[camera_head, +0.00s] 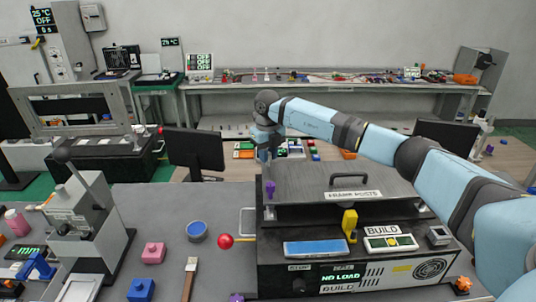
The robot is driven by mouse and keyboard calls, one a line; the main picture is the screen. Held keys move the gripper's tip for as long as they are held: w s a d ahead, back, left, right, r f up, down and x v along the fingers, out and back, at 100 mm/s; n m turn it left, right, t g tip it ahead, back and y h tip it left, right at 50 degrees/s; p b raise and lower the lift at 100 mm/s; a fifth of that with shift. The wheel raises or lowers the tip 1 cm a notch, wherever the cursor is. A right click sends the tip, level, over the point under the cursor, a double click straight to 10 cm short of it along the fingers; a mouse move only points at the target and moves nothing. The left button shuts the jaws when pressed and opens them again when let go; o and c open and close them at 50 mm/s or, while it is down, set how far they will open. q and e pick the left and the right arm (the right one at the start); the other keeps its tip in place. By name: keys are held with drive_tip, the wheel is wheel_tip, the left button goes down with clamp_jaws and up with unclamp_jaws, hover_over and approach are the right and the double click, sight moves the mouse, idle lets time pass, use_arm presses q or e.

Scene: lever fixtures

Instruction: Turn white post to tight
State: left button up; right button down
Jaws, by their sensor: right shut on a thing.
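I cannot make out a white post for certain. A dark grey box labelled FRAME POSTS (300,178) stands at centre right, with a black handle on its sloping top. My right gripper (264,154) points down over the box's left end. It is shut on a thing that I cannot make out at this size. A small purple piece (270,187) shows just below the fingertips; I cannot tell whether the fingers touch it. My left gripper is not in view.
A blue pad (316,248), a yellow piece (349,222) and a small display are at the box's front. A red ball (225,241), a blue round dish (197,231), a brush (189,278) and a pink block (153,252) are to its left. A grey lever fixture (88,215) stands further left.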

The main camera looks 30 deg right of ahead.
idle(0.4)
drive_tip(key=c, duration=0.9)
unclamp_jaws()
drive_tip(key=shift+c, duration=0.2)
wheel_tip(320, 180, up, 14)
drive_tip(key=b, duration=0.2)
drive_tip(key=shift+f, duration=0.15)
